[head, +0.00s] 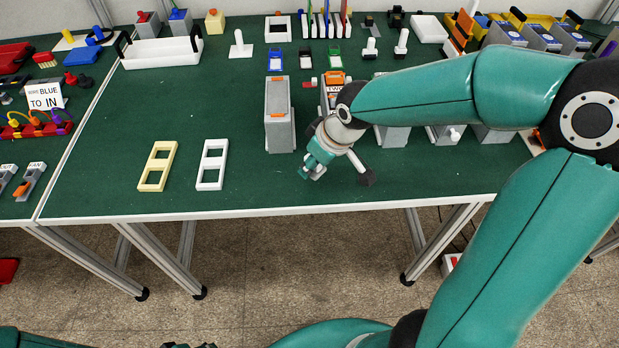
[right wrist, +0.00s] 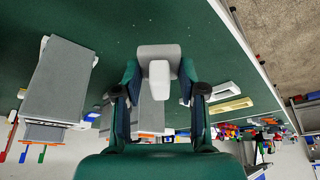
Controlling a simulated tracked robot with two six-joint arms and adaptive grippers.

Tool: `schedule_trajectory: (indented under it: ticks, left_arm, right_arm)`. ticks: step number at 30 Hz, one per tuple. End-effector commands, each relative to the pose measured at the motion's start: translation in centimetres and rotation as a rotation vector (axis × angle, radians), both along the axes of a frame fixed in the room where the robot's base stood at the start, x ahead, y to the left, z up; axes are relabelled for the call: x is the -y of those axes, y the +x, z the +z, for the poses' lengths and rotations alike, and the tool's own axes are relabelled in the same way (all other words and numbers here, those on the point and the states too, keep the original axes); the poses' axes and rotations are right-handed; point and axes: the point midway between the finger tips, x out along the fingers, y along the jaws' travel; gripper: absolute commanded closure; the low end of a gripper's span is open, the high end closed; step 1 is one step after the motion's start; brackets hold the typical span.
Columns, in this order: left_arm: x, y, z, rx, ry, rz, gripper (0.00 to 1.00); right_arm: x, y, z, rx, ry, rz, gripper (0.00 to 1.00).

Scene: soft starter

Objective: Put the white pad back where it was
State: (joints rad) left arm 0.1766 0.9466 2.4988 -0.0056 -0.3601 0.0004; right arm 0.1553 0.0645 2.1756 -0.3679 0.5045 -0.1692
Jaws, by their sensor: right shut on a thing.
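My right gripper (head: 315,168) is low over the front middle of the green table, right of the white two-opening frame. In the right wrist view the right gripper (right wrist: 160,88) is shut on a pale piece, the white pad (right wrist: 160,74), with a rounded grip between the fingers and a flat greyish plate beyond it. In the head view the arm and fingers mostly hide the pad. I cannot tell whether it touches the table. A dark part at the bottom edge may be my left gripper (head: 190,345); its fingers cannot be made out.
A white frame (head: 212,165) and a cream frame (head: 157,166) lie front left. A tall grey box (head: 279,118) stands just left of my right gripper. More grey boxes stand right, partly behind my arm. White-handled pieces (head: 240,46) stand at the back. The table's left middle is clear.

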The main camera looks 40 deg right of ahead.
Motion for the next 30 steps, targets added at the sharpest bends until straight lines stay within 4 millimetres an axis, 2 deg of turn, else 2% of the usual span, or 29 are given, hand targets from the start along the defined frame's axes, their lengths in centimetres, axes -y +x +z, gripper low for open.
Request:
schedule_trajectory:
  ticks: [5,12,25,26,30]
  left_arm:
    - [0.0,0.0,-0.2,0.000,0.000,0.000,0.60]
    - [0.0,0.0,-0.7,0.000,0.000,0.000,0.60]
    - [0.0,0.0,-1.2,0.000,0.000,0.000,0.60]
    - [0.0,0.0,-1.0,0.000,0.000,0.000,0.60]
    - [0.0,0.0,-0.9,0.000,0.000,0.000,0.60]
  right_arm:
    - [0.0,0.0,-1.3,-0.001,0.000,-0.001,0.97]
    - [0.0,0.0,-4.5,-0.002,0.000,-0.001,0.97]
    - [-0.1,0.0,-5.2,0.002,0.001,0.001,0.97]
    - [-0.1,0.0,-5.0,0.002,0.001,0.001,0.55]
    - [-0.1,0.0,-5.0,0.001,0.001,0.001,0.34]
